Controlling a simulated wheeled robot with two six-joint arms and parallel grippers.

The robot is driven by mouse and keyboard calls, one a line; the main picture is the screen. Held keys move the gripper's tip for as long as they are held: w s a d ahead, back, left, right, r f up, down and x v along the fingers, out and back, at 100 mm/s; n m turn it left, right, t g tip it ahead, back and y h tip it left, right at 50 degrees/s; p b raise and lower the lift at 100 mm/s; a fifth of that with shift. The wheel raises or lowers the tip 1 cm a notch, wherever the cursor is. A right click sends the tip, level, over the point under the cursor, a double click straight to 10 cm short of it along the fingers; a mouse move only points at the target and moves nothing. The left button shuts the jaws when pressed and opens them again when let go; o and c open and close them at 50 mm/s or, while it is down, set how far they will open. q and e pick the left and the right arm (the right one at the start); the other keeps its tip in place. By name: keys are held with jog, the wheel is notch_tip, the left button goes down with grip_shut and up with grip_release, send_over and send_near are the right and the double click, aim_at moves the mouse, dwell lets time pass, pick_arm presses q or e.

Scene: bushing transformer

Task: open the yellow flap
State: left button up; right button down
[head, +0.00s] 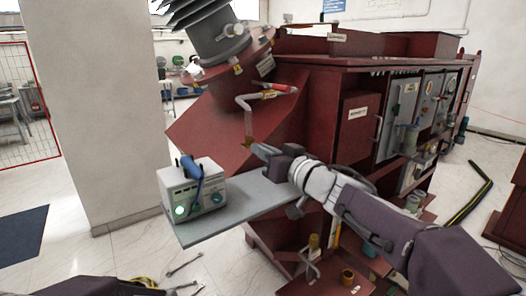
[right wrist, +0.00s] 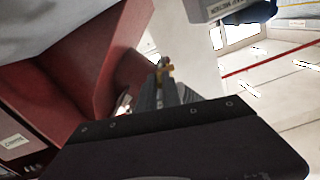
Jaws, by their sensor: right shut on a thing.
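Only a dark part of my left arm shows at the bottom left.
A grey meter box (head: 190,191) with a green light and a blue handheld piece stands on the grey shelf (head: 225,222), left of my right gripper. The red transformer tank (head: 322,110) is close behind the right arm. Open floor lies to the left.

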jog(key=s+a+m+h+b, duration=0.1)
jog(key=a+m+h+b, duration=0.1)
jog(key=m+h, duration=0.4)
jog(key=s+a+m+t+h+b, duration=0.1)
jog(key=m+h, duration=0.5)
jog(key=h, duration=0.6)
jog(key=s+a+b, duration=0.1)
jog(key=a+b, duration=0.1)
jog(key=a, duration=0.1)
jog(key=shift+m+h, duration=0.3)
jog(key=shift+h, duration=0.1)
jog(key=shift+a, duration=0.1)
jog(key=c, duration=1.5)
grip_release()
